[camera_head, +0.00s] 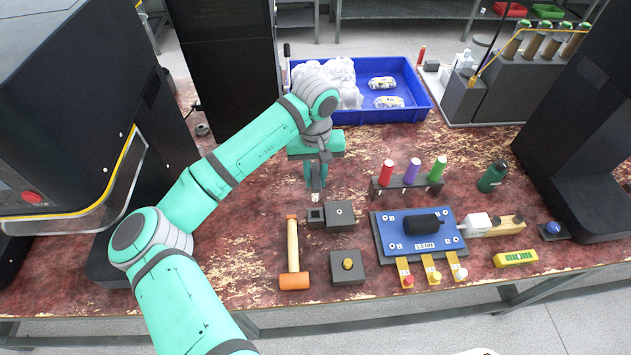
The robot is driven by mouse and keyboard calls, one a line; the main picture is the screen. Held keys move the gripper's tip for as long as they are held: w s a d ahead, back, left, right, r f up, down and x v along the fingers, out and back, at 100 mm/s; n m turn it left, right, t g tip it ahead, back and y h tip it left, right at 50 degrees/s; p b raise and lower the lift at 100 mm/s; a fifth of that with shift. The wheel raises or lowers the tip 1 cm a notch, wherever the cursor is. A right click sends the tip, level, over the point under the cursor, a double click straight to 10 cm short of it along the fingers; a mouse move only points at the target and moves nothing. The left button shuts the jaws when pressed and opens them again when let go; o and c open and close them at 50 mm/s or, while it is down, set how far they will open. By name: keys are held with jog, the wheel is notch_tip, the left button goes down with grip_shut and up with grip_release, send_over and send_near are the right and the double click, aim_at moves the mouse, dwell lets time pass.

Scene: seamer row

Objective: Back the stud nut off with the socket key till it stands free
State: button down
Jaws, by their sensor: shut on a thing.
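My gripper (316,188) points down in the middle of the table, above and behind a small dark holder with a square opening (316,214). It is shut on a small piece with a pale lower end, which I take to be the socket key (315,197); my fingers hide most of it. Right of the holder is a dark grey block (343,222) with a small metal stud and nut (339,211) on its top. The gripper is apart from the nut, up and to its left. How far the nut is threaded is too small to tell.
A hammer (293,247) and a block with a brass knob (348,264) lie in front. A rack of coloured handles (407,188) and a blue fixture plate (383,240) stand right. A blue bin (415,115) is behind. Dark machines flank the table.

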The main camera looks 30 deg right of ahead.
jog(key=shift+r, duration=2.05)
jog(key=shift+w, duration=0.1)
